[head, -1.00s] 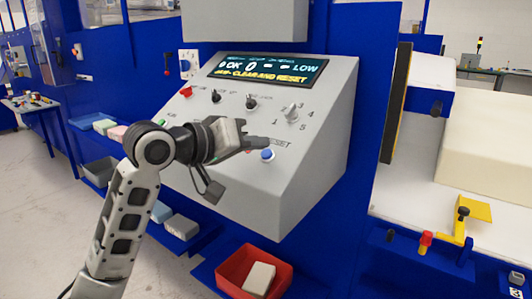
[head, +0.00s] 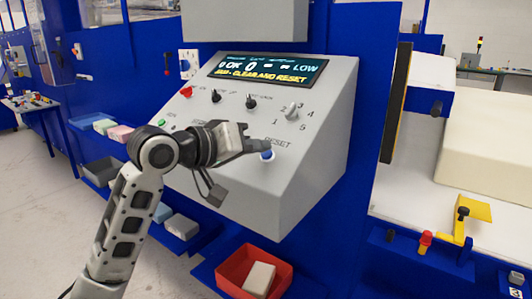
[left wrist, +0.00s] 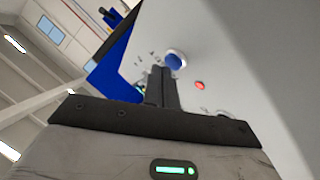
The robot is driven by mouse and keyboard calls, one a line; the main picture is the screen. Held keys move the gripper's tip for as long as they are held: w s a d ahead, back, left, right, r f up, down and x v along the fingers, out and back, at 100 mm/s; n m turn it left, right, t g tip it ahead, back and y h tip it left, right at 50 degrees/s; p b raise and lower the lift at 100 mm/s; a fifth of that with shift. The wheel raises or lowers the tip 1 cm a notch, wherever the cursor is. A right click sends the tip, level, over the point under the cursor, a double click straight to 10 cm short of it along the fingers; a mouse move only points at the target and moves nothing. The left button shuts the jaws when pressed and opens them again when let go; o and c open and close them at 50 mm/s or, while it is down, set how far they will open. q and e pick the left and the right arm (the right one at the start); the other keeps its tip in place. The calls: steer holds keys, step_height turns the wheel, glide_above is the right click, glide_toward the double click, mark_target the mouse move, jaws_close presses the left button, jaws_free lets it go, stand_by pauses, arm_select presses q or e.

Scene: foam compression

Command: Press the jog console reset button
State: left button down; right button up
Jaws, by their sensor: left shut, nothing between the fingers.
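The grey jog console (head: 312,130) has a sloped face with a lit screen (head: 262,70) reading "JAM - CLEAR AND RESET". The blue reset button (head: 267,155) sits under the "RESET" label at the lower right of the face. It also shows in the left wrist view (left wrist: 175,60), just beyond the fingertips. My left gripper (head: 262,145) is shut and empty, its tips close beside the button in the head view. I cannot tell whether they touch it. The left wrist view shows the closed fingers (left wrist: 161,80) pointing towards the console face. My right gripper is not in view.
A red button (left wrist: 200,86) is near the blue one in the left wrist view. Black knobs (head: 251,102) and a grey selector (head: 291,110) are higher on the face. A red bin (head: 232,270) with a foam block (head: 259,279) is below. A large foam block (head: 490,150) lies at right.

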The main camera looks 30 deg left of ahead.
arm_select(q)
steer(key=shift+w+f, duration=0.25)
steer(key=shift+f, duration=0.15)
stand_by(0.5)
steer(key=shift+s+r+p, duration=0.45)
steer(key=shift+r+p, duration=0.3)
steer(key=shift+p, duration=0.05)
steer(key=s+r+p, duration=0.1)
steer(key=r+p, duration=0.1)
steer(key=r, duration=0.1)
steer(key=s+r+p, duration=0.1)
steer(key=p, duration=0.1)
steer(key=shift+s+a+r, duration=0.1)
steer(key=shift+s+r, duration=0.05)
steer(key=shift+s, duration=0.15)
